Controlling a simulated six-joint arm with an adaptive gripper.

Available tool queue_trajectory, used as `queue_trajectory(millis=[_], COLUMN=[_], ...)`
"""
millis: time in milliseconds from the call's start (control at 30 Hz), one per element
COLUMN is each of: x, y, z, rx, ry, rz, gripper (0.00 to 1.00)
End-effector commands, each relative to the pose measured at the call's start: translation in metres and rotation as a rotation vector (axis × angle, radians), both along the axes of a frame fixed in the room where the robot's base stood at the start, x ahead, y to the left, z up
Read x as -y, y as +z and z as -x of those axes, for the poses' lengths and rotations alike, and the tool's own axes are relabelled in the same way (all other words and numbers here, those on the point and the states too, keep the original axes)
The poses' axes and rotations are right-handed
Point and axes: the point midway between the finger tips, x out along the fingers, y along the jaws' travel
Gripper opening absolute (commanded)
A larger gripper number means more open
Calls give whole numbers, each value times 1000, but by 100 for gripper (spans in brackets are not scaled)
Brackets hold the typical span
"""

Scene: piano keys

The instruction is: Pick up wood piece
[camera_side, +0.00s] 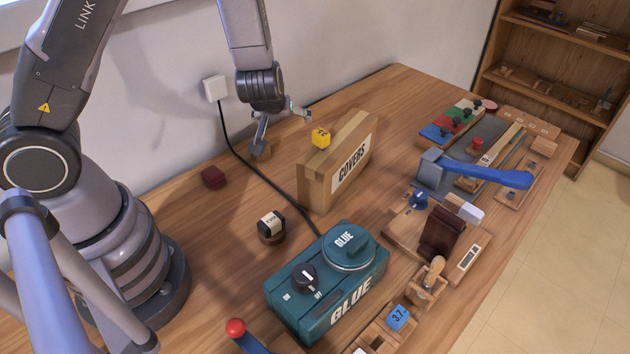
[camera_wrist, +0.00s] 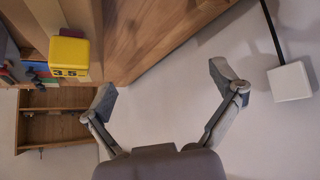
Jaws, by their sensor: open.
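My gripper (camera_side: 283,132) is open and empty, above the back of the table near the wall. Its spread fingers also show in the wrist view (camera_wrist: 165,87). Several other wooden pieces lie on the table, so which one is the wood piece is unclear.
The COVERS box (camera_side: 337,160) stands close by, with a yellow block (camera_side: 321,138) on top. A dark red block (camera_side: 213,177) and a dark round item (camera_side: 271,227) lie nearby. A black cable runs along the table from the wall box (camera_side: 215,88). The teal GLUE box (camera_side: 328,285) stands in front.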

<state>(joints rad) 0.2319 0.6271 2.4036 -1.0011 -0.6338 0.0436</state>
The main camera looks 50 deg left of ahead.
Motion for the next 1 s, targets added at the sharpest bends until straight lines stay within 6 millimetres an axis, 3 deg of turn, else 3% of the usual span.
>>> queue_trajectory(millis=[33,200,467,1000], x=[-5,-23,-34,-91], y=[-23,-69,-91,-128], z=[9,35,56,10], rx=[-17,9,72,81], ry=[16,25,-27,-30], rz=[-70,-298,-486,-498], gripper=[92,92,92,92])
